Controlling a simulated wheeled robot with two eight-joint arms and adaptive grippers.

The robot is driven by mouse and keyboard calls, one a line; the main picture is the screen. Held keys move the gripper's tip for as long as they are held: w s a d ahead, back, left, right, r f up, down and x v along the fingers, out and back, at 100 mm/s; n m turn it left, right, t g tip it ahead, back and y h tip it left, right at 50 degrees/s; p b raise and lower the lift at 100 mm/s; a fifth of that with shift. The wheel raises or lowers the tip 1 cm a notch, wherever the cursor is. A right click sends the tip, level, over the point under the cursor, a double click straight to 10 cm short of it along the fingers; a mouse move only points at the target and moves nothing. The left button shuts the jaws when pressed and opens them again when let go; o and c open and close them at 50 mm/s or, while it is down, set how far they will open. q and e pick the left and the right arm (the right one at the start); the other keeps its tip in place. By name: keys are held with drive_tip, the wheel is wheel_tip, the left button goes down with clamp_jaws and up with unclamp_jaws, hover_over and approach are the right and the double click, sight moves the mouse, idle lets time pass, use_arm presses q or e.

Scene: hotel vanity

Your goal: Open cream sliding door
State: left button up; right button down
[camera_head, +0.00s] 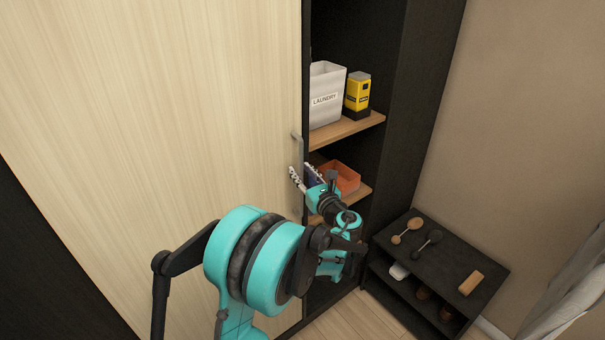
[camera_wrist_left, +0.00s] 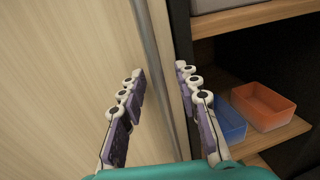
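The cream sliding door (camera_head: 170,120) has a pale wood grain and fills the left of the head view. A slim grey vertical handle (camera_head: 298,148) sits near its right edge. In the left wrist view the handle (camera_wrist_left: 149,45) runs down between the two fingers. My left gripper (camera_head: 303,175) is at the lower part of the handle, with its fingers spread apart, one on each side; it also shows in the left wrist view (camera_wrist_left: 160,88). I cannot tell whether a finger touches the handle. My right gripper is in neither view.
Right of the door, dark open shelving holds a white laundry bin (camera_head: 326,95), a yellow-black container (camera_head: 358,95), an orange tray (camera_head: 343,177) and a blue tray (camera_wrist_left: 230,122). A low black rack (camera_head: 455,250) with brushes stands at right. Some floor (camera_head: 355,318) is clear.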

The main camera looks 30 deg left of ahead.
use_arm(q)
drive_tip(key=shift+w+a, duration=0.1)
drive_tip(key=shift+a, duration=0.1)
clamp_jaws()
idle(0.3)
